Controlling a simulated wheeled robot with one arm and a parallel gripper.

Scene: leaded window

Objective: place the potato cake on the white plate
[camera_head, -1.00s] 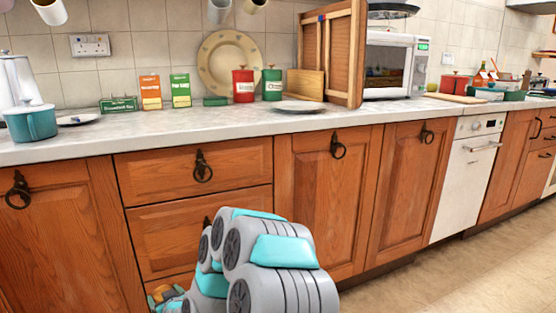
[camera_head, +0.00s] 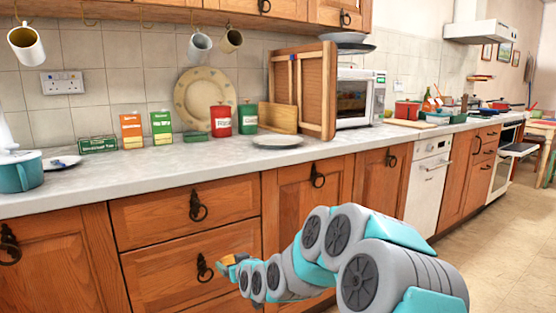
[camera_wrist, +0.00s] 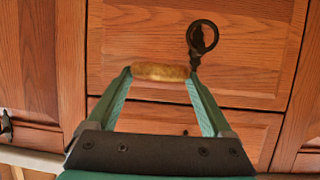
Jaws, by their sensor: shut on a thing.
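The potato cake (camera_wrist: 160,72) is a tan-brown disc seen edge-on in the wrist view. My gripper (camera_wrist: 162,74) is shut on it, one green finger at each end. In the head view my gripper (camera_head: 230,262) is low in front of the wooden drawers, below the counter top, with a small orange-brown bit of the cake at its tip. A white plate (camera_head: 278,142) lies flat on the counter, near the cutting board, up and to the right of my gripper. It looks empty.
The counter (camera_head: 170,172) edge lies above my gripper. Red and green canisters (camera_head: 221,121), a large beige plate (camera_head: 206,98) and a wooden cabinet (camera_head: 303,90) stand behind the white plate.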

